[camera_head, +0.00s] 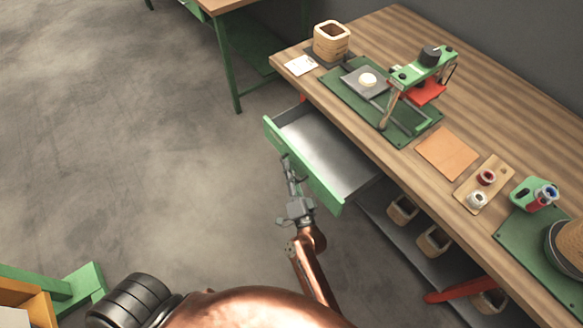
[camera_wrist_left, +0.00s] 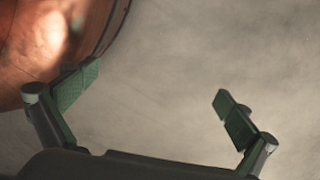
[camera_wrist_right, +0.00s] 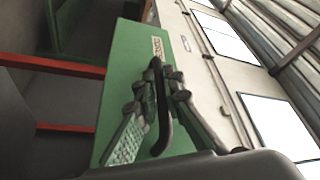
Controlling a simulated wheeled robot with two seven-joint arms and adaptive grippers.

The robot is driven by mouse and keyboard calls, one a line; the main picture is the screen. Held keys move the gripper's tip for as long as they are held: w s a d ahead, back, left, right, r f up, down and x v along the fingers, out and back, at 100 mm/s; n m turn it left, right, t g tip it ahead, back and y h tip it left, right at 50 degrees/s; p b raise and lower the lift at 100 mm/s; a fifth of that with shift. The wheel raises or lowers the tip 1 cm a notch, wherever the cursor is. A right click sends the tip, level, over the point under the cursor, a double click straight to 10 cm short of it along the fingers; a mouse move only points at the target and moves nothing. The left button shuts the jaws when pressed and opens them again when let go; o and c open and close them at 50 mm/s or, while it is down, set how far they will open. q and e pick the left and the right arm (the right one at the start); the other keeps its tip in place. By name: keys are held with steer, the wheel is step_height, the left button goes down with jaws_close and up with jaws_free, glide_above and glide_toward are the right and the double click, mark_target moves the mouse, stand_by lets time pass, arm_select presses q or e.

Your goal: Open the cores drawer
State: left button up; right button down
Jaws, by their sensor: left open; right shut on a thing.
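The drawer (camera_head: 323,186) under the bench top is pulled out, with a green front and a pale grey inside that looks empty. In the right wrist view its green front (camera_wrist_right: 127,75) carries a small label (camera_wrist_right: 157,47), too small to read surely, and a black bar handle (camera_wrist_right: 162,118). My right gripper (camera_head: 287,163) is at the outer side of the drawer front. In the right wrist view its fingers (camera_wrist_right: 157,88) are shut around the handle. My left gripper (camera_wrist_left: 150,95) is open and empty above bare floor.
A lower shelf (camera_head: 380,208) holds baskets. The floor (camera_head: 130,130) left of the drawer is clear.

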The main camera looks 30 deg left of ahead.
arm_select(q)
steer(key=shift+s, duration=0.75)
arm_select(e)
steer(key=c, duration=2.3)
jaws_free()
arm_select(q)
steer(key=shift+w, duration=0.1)
arm_select(e)
steer(key=shift+d+f, duration=0.1)
steer(key=shift+d, duration=0.05)
steer(key=shift+s+d+f, duration=0.15)
steer(key=shift+s+d, duration=0.1)
arm_select(q)
steer(key=shift+w, duration=0.25)
arm_select(e)
steer(key=v, duration=1.1)
